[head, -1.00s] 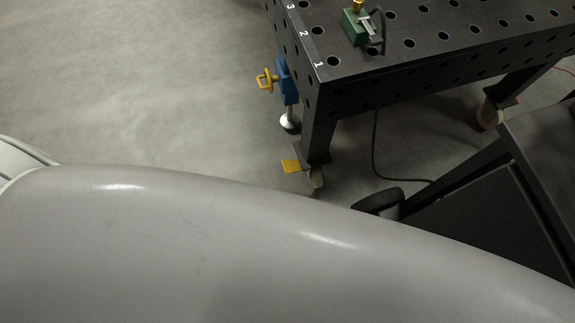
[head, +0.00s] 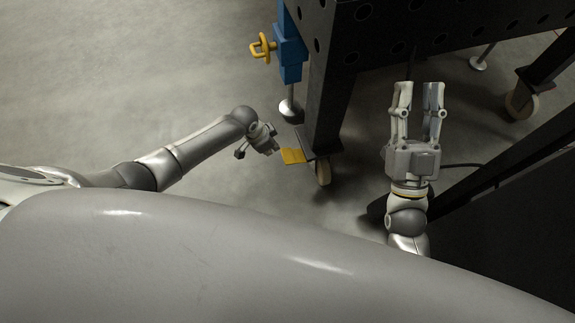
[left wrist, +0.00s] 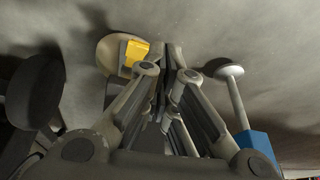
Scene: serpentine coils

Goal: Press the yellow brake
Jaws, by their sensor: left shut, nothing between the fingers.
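The yellow brake (head: 292,156) is a small flat pedal on the caster wheel (head: 323,173) below the table's near leg. My left gripper (head: 275,146) is shut and empty, just left of the brake in the head view; I cannot tell whether it touches. In the left wrist view the yellow brake (left wrist: 135,52) shows left of the shut fingertips (left wrist: 171,48), partly hidden by a finger. My right gripper (head: 418,90) is open and empty, to the right of the table leg.
The dark perforated table (head: 400,55) stands above and behind the brake. A blue bracket (head: 290,50) with a yellow handle (head: 261,46) and a levelling foot (head: 290,108) is on its left side. A dark frame (head: 500,215) is at the right. Floor at the left is clear.

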